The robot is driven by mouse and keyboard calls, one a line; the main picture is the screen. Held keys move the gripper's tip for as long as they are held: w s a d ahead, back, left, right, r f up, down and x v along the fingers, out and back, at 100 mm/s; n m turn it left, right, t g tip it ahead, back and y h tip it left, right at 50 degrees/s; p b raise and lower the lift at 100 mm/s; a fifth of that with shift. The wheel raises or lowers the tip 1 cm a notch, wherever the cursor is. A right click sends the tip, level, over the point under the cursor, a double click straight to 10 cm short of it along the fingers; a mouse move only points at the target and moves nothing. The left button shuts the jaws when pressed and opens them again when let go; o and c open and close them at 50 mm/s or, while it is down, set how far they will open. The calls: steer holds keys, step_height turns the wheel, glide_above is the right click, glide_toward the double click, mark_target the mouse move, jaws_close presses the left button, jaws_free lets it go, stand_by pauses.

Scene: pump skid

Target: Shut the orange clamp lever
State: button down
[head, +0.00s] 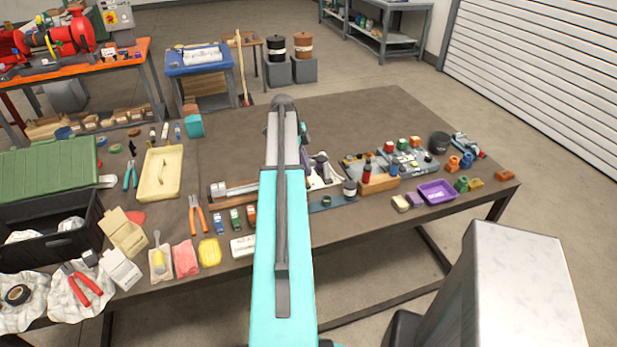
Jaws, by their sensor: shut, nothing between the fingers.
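I cannot pick out the orange clamp lever in the head view. My arm crosses the middle of the workbench (360,115) and covers part of it. A pale fixture with dark upright parts (321,180) shows just right of my arm, partly hidden by it. Small orange pieces (453,163) stand at the bench's right end, too small to tell whether one is a lever. My gripper does not show; it is hidden behind the arm or out of sight, so its place relative to the lever cannot be seen.
Left of my arm lie orange-handled pliers (197,215), a cream tray (178,172) and a black crate with a green lid (45,175). Right of it are a wooden block (378,184) and a purple tray (450,195). The bench's far middle is clear.

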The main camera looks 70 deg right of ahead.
steer(key=shift+s+a+r+p, duration=0.15)
steer(key=shift+r+p, duration=0.25)
steer(key=shift+r, duration=0.8)
